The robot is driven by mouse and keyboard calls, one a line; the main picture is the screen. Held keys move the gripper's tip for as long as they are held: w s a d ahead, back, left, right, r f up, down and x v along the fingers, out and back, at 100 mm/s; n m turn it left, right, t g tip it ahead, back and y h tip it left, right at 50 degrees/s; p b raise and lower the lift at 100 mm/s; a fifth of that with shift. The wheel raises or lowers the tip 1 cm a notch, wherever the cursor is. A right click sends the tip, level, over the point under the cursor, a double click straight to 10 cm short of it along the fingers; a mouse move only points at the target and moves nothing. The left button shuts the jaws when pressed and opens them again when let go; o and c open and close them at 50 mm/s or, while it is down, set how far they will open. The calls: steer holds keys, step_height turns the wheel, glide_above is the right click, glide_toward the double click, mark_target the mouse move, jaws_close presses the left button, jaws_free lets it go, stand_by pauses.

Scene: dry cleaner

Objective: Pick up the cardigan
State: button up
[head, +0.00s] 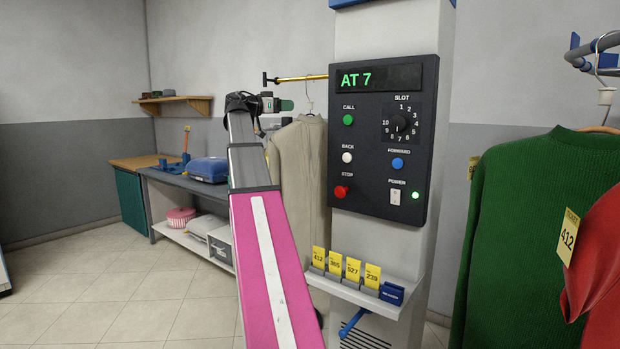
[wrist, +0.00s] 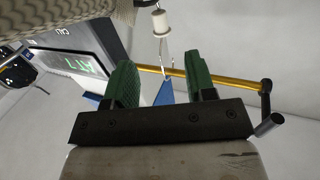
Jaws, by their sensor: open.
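A beige garment (head: 303,165), which looks like the cardigan, hangs from a hanger left of the control pillar in the head view. A beige knit (wrist: 60,18), probably the same garment, shows at the top left of the wrist view. My gripper (head: 288,104) is beside the upper part of that garment, near its hanger hook. In the wrist view, the green fingers of my gripper (wrist: 161,66) are apart with no cloth between them. A hanger hook with a white collar (wrist: 160,22) shows beyond the fingertips. My arm hides part of the garment.
A yellow rod (head: 303,78) runs close to my gripper. The control panel (head: 385,138), reading AT 7, stands to the right, above a shelf of yellow tickets (head: 345,268). A green ribbed garment (head: 522,215) and a red one (head: 600,285) hang at right. A workbench (head: 175,178) stands at left.

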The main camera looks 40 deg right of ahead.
mark_target(309, 103)
steer(key=d, duration=0.7)
steer(key=s+d, duration=0.1)
steer(key=d, duration=0.2)
steer(key=shift+d+r, duration=0.15)
steer(key=shift+d, duration=0.1)
jaws_close()
